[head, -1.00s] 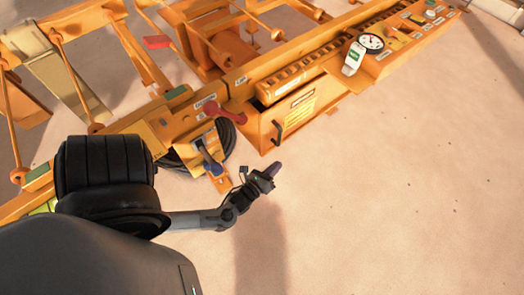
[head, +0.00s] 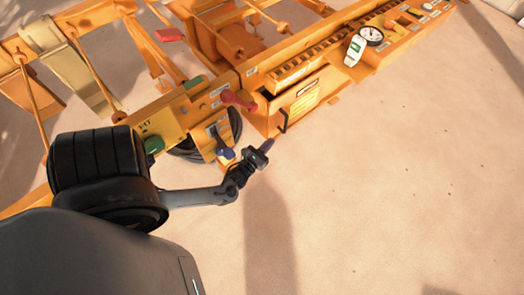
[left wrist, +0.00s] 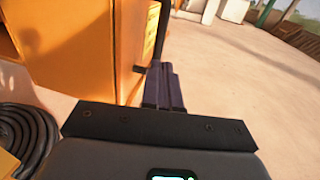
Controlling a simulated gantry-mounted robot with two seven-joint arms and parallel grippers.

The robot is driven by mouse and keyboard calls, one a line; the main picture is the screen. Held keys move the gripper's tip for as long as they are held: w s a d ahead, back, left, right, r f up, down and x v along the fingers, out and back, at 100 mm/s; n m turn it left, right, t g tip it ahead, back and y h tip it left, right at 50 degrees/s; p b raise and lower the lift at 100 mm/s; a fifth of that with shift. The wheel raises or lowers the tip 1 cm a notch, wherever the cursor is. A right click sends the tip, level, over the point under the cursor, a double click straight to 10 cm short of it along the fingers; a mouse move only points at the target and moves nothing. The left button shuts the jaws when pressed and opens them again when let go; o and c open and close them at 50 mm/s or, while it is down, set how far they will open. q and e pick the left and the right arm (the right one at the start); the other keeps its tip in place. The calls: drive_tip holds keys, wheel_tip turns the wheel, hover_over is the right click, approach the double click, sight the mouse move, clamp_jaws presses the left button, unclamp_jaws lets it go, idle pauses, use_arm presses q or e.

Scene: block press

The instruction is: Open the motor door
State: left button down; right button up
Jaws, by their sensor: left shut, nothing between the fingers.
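The motor door (head: 304,100) is an orange panel with a yellow label on the front of the orange machine. It looks closed. Its black handle (head: 283,122) stands upright near the door's left end. My left gripper (head: 266,145) is shut and empty, just below and left of the handle in the head view, seemingly apart from it. In the left wrist view the dark closed fingers (left wrist: 164,86) point along the door side of the orange housing (left wrist: 85,45). A dark upright bar (left wrist: 161,28), likely the handle, rises just beyond the fingertips. My right gripper is out of view.
A red lever (head: 238,100) and a blue-ended lever (head: 223,145) stick out left of the door. A coiled black hose (left wrist: 25,130) lies beside the housing. A gauge (head: 371,36) sits farther right. The sandy floor in front is clear.

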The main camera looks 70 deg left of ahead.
sight(285, 126)
use_arm(q)
drive_tip(key=b+x, duration=0.3)
drive_tip(key=x, duration=0.4)
drive_tip(key=shift+w+a+r, duration=0.15)
drive_tip(key=shift+w+a, duration=0.05)
drive_tip(key=shift+w, duration=0.1)
drive_tip(key=shift+s, duration=0.1)
